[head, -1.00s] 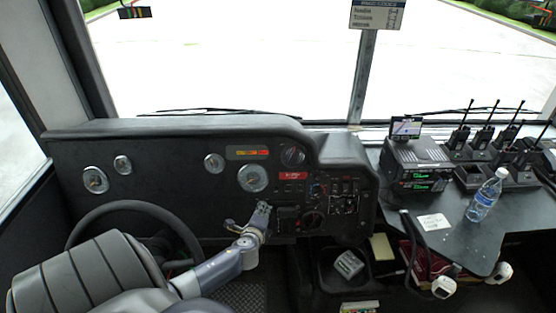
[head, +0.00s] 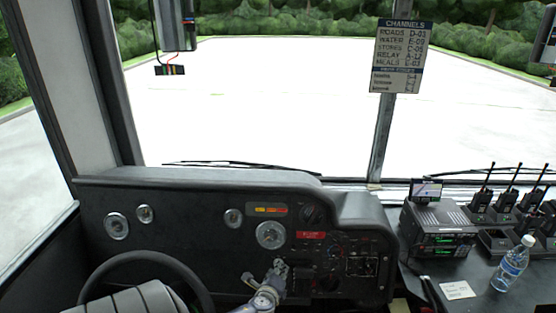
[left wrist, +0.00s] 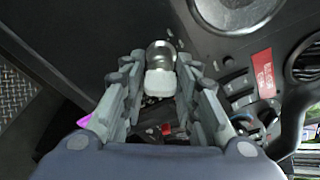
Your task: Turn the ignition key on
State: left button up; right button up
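My left gripper (head: 279,266) is at the dark dashboard (head: 190,222), below the large round gauge (head: 270,235). In the left wrist view the two grey fingers of the left gripper (left wrist: 160,66) stand apart, one on each side of a pale, blocky knob on a silver cylinder (left wrist: 160,80), which may be the ignition key. The knob fills much of the gap between the fingertips, but I cannot see firm contact. The key cannot be made out in the head view, where the gripper covers that area. My right gripper is not in view.
The steering wheel (head: 145,258) is at lower left, beside my arm. A red label (head: 311,235) and switches are right of the gripper. A radio unit (head: 438,236), handheld radios (head: 508,185) and a water bottle (head: 512,264) stand on the right-hand counter.

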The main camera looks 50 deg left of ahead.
pick_arm(q)
jog(key=shift+o, duration=0.6)
jog(key=v, duration=1.2)
